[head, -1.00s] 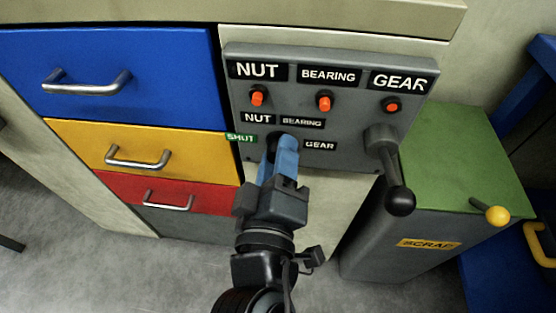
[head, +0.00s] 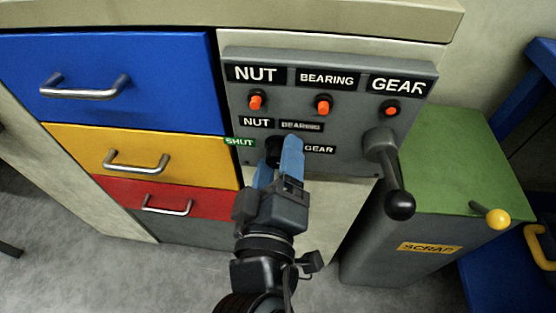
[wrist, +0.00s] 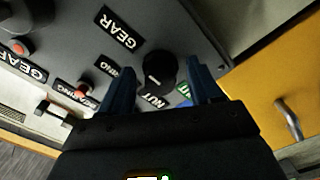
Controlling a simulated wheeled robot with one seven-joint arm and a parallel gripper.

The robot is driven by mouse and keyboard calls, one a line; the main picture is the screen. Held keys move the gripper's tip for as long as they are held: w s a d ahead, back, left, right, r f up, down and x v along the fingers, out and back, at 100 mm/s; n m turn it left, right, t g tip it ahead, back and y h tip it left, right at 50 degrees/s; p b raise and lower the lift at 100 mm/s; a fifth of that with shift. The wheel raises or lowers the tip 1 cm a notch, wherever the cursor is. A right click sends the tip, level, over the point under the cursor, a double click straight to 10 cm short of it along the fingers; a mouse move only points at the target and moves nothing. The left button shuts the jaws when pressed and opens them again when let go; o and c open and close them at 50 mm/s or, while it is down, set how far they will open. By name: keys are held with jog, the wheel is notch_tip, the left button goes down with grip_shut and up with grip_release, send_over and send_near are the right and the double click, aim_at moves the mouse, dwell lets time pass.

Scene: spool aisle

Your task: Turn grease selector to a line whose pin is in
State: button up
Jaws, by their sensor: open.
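The grease selector is a black round knob (wrist: 158,70) with a short white mark on a grey panel (head: 345,165). In the wrist view the mark sits on the knob's lower left; I cannot tell exactly which label it meets. Small NUT, BEARING, GEAR and green SHUT labels surround it. My gripper (head: 278,162) is open, its blue fingers on either side of the knob in the picture; contact is unclear. Above, the orange NUT pin (head: 256,101) and BEARING pin (head: 323,104) stick out. The GEAR pin (head: 392,109) looks shorter, nearer the panel.
A lever with a black ball end (head: 398,203) hangs at the panel's right. Beyond it stands a green-topped SCRAP bin (head: 470,160) with a yellow knob (head: 497,218). Blue (head: 170,85), yellow (head: 200,155) and red (head: 215,203) drawers lie left. A worktop edge (head: 300,17) overhangs above.

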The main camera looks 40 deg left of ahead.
jog(key=v, duration=0.7)
jog(key=shift+s+d, duration=0.25)
jog(key=shift+s, duration=0.05)
dwell(0.4)
jog(key=s+d+f+m+h, duration=0.2)
jog(key=d+f+m, duration=0.15)
jog(key=d, duration=0.45)
jog(key=s+d+f+m+h, duration=0.1)
jog(key=d+f+m, duration=0.25)
jog(key=d, duration=0.45)
jog(key=s+d+r+m+h, duration=0.25)
jog(key=s+d+m, duration=0.35)
jog(key=d, duration=0.4)
jog(key=s+d+r+m+h, duration=0.1)
jog(key=s+d+m+h, duration=0.35)
jog(key=s+d, duration=0.45)
notch_tip(320, 180, up, 19)
jog(key=w+p, duration=0.1)
jog(key=p, duration=1.9)
jog(key=shift+w+d+r+g+y, duration=0.2)
jog(key=shift+w+d+g+y, duration=0.1)
jog(key=shift+w+y, duration=0.1)
